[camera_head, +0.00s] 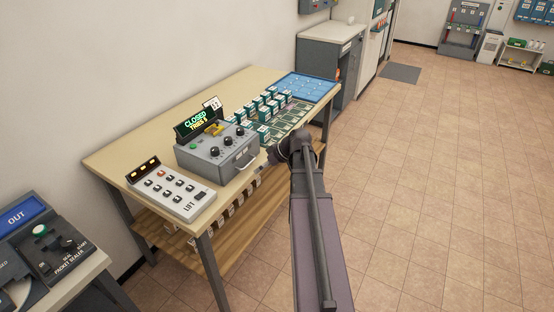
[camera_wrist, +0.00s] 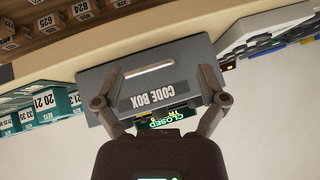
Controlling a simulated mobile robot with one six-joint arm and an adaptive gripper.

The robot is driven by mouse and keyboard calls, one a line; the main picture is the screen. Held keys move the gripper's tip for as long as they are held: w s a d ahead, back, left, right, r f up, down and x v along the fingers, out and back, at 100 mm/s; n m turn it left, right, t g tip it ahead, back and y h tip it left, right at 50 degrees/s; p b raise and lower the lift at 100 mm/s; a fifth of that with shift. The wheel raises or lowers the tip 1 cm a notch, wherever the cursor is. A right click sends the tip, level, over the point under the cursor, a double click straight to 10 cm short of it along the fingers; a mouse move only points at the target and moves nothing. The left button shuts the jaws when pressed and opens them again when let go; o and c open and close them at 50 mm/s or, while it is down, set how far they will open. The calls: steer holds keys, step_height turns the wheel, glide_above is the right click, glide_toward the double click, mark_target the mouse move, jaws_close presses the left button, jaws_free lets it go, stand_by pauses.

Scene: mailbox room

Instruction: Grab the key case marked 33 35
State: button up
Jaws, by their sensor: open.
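Several teal key cases with white labels (camera_head: 264,114) stand in rows on a green board on the table, behind the grey code box. In the wrist view, which is upside down, a few teal cases (camera_wrist: 50,101) show at the left; one label reads 20 21. In the head view my arm hides most of the gripper near the table's front edge.
The code box (camera_head: 217,150) has knobs, a front handle and a display reading CLOSED. A button panel marked LIFT (camera_head: 171,190) lies left of it. A blue tray (camera_head: 304,87) is at the table's far end. Small labelled boxes fill the shelf below.

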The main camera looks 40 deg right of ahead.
steer(key=s+a+f+g, duration=0.1)
steer(key=a, duration=0.4)
steer(key=s+a+f+m+g+h, duration=0.1)
steer(key=a, duration=0.4)
steer(key=s+a+f+g, duration=0.1)
steer(key=a, duration=0.4)
steer(key=shift+a+f+g+h, duration=0.15)
steer(key=shift+a+g+h, duration=0.15)
steer(key=shift+g, duration=0.1)
steer(key=s+a+m+g+h, duration=0.1)
steer(key=s+a+h, duration=0.1)
steer(key=s+a, duration=0.2)
steer(key=s+a+f+m+g+h, duration=0.1)
steer(key=s+a+h, duration=0.1)
steer(key=a, duration=0.6)
steer(key=shift+s+a+f+m+g, duration=0.3)
steer(key=shift+s+a, duration=0.05)
steer(key=shift+s, duration=0.5)
steer(key=c, duration=0.5)
steer(key=shift+a, duration=0.15)
